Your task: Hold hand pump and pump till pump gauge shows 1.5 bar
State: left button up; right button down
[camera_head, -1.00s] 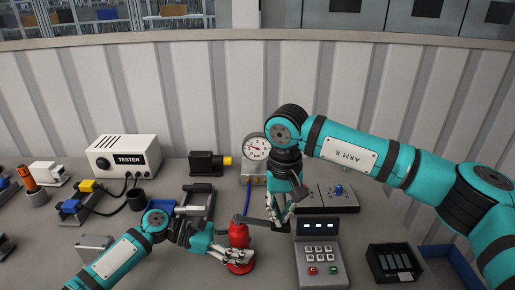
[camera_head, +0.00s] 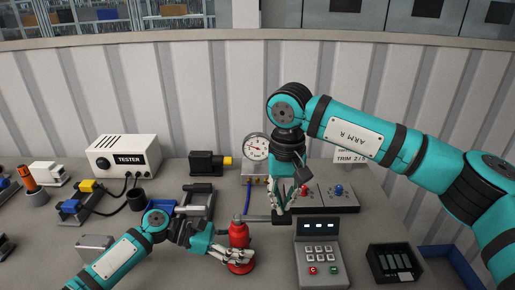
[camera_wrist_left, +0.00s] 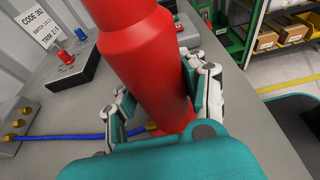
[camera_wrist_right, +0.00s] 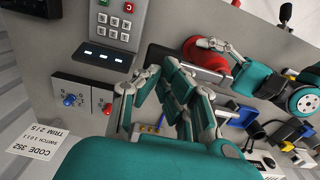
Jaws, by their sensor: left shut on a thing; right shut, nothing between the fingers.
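The red hand pump (camera_head: 239,236) stands upright on the table; it fills the left wrist view (camera_wrist_left: 145,65). My left gripper (camera_head: 222,250) is shut around its lower body. The pump's dark lever (camera_head: 262,218) sticks out to the right from its top, about level. My right gripper (camera_head: 281,212) is shut and empty, with its fingertips at the lever's outer end; I cannot tell whether they touch it. The pump gauge (camera_head: 256,147) stands behind on a small block with brass fittings. Its red needle is visible, but the reading is too small to tell.
A keypad box (camera_head: 318,255) stands right of the pump. A switch box (camera_head: 325,197) with a blue lever is behind my right gripper. A blue hose (camera_head: 248,198) runs from the gauge block.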

jog(key=shift+r, duration=2.5)
pick_arm(q)
jog(key=o, duration=1.4)
jog(key=shift+a, duration=0.1)
